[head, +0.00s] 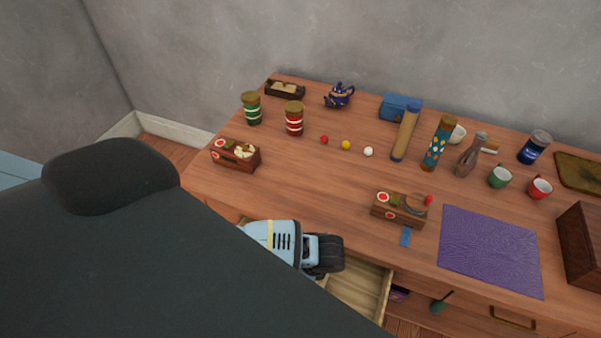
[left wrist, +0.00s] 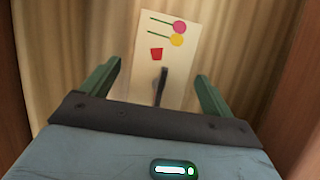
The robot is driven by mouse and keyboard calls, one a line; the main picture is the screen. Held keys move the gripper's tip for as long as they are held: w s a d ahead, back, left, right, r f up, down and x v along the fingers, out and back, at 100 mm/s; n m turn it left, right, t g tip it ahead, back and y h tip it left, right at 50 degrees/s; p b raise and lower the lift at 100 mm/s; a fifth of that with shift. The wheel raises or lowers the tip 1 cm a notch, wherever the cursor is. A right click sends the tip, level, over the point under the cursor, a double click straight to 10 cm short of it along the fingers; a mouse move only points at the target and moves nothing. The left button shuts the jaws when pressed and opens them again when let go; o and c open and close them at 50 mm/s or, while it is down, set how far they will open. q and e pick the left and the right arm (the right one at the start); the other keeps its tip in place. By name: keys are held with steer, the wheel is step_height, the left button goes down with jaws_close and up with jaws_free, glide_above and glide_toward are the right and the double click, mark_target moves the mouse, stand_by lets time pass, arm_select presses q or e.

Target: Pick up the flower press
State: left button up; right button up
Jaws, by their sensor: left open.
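A cream panel with pink and yellow flowers and a red pot, which looks like the flower press (left wrist: 178,62), lies in the wooden drawer (head: 358,292) in the left wrist view. A dark upright bar, perhaps its handle, stands out from its near part. My left gripper (left wrist: 158,72) is open, one green finger on each side of the panel, empty and apparently short of it. In the head view my left gripper (head: 326,256) is over the open drawer, and the press is hidden there. My right gripper is not in view.
Drawer walls flank my left gripper closely. The table (head: 290,190) above holds a wooden box (head: 400,209) near the front edge, a purple mat (head: 490,250), a blue teapot (head: 339,96), and several jars, cups and balls. My arm covers the lower left.

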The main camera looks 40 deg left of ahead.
arm_select(q)
steer(key=shift+a+f, duration=0.2)
steer(key=shift+f, duration=0.25)
steer(key=shift+c, duration=0.9)
steer(key=c, duration=1.1)
steer(key=shift+r, duration=0.1)
